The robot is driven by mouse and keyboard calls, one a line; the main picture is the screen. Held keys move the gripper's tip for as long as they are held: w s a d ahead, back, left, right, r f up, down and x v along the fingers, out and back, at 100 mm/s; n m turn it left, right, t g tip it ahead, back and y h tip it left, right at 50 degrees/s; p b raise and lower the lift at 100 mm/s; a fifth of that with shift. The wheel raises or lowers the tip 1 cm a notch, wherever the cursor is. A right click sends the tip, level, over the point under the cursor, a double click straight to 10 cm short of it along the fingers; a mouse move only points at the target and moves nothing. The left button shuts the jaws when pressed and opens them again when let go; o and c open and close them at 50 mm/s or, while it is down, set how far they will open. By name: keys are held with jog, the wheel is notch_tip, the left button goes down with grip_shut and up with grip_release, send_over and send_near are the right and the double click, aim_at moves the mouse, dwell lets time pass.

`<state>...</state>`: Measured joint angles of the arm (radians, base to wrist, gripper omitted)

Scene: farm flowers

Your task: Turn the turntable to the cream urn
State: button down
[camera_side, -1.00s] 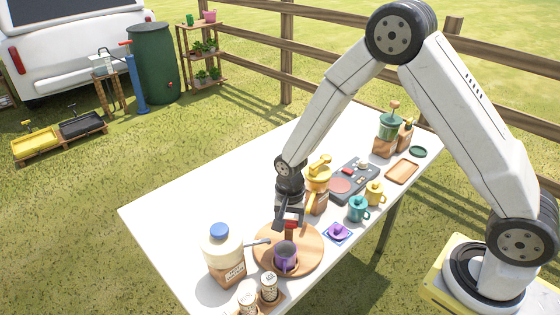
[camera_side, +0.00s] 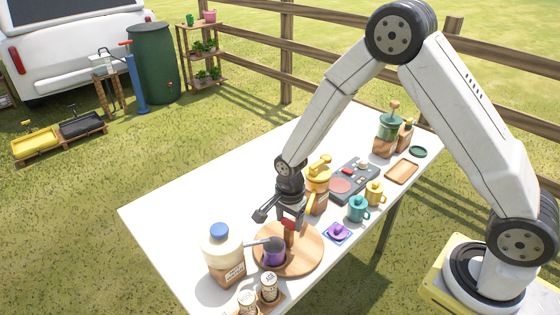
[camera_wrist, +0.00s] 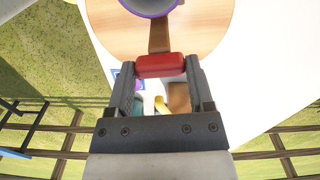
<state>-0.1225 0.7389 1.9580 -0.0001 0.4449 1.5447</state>
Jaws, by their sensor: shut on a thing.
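The round wooden turntable (camera_side: 305,256) lies near the front of the white table. A purple cup (camera_side: 273,256) stands on its left part, under the spout of the cream urn (camera_side: 222,250). The urn has a blue lid and a wooden base. My gripper (camera_side: 289,222) is shut on the turntable's red-topped handle, and the red grip (camera_wrist: 160,65) sits between both fingers in the wrist view. The turntable (camera_wrist: 205,30) and the cup's rim (camera_wrist: 150,5) also show there. The spout hides part of the cup in the side view.
The yellow urn (camera_side: 318,178) stands close behind my gripper. A purple lid (camera_side: 338,231) on a blue mat, a teal pot (camera_side: 357,209) and a yellow pot (camera_side: 375,193) stand to the right. Small labelled jars (camera_side: 269,287) stand at the front. The table's left part is clear.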

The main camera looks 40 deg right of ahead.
jog(key=shift+m, duration=1)
grip_release()
jog(key=shift+r, duration=3.95)
jog(key=shift+s+d+r+n, duration=0.35)
jog(key=shift+s+r+n, duration=0.2)
jog(key=shift+n, duration=0.45)
jog(key=s+d+r+n+t, duration=0.2)
jog(key=s+d+r+n, duration=0.2)
jog(key=s+n, duration=0.7)
jog(key=shift+s+d+r+n+t, duration=0.15)
jog(key=shift+n+t, duration=0.15)
jog(key=shift+n, duration=2.3)
